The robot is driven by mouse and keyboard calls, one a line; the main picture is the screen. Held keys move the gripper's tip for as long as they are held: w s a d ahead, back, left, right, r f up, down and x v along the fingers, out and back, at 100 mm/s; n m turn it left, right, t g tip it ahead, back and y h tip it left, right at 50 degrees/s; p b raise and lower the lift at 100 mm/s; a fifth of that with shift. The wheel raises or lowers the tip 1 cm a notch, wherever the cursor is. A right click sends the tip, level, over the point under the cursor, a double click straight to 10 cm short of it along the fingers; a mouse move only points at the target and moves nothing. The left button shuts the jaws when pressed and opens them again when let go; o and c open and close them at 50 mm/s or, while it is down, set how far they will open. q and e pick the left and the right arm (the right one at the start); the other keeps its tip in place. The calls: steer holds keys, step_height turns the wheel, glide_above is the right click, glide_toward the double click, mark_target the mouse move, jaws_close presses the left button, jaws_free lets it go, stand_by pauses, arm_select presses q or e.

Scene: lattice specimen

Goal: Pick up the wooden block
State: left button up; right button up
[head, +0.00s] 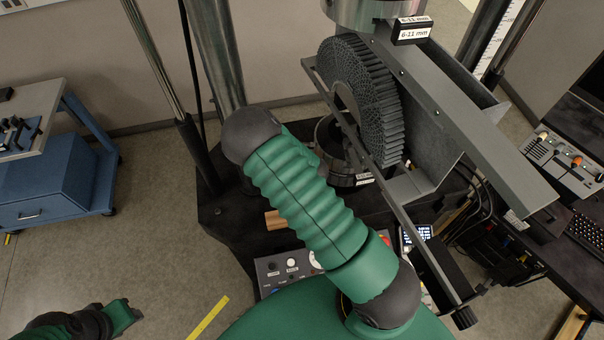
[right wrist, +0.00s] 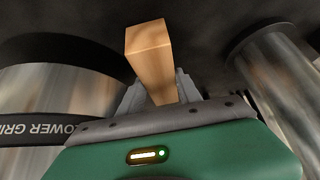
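The wooden block (head: 275,219) shows as a small tan piece on the black base of the test machine in the head view, partly hidden behind my right arm. In the right wrist view the wooden block (right wrist: 150,45) stands out between the two grey fingers of my right gripper (right wrist: 160,90). The fingers lie close against both its sides and look shut on it. My right gripper is hidden in the head view. My left gripper (head: 128,314) is small at the lower left of the head view, away from the block; its fingers cannot be made out.
The test machine has steel columns (head: 216,50), a round ridged lattice specimen (head: 365,95) and a grey angled plate (head: 465,120). A control box (head: 290,268) sits at the front of the base. A blue cart (head: 50,185) stands left; the floor between is clear.

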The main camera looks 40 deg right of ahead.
steer(key=shift+d, duration=0.1)
steer(key=c, duration=0.5)
jaws_close()
steer(key=shift+a+r, duration=0.2)
steer(key=shift+a, duration=0.15)
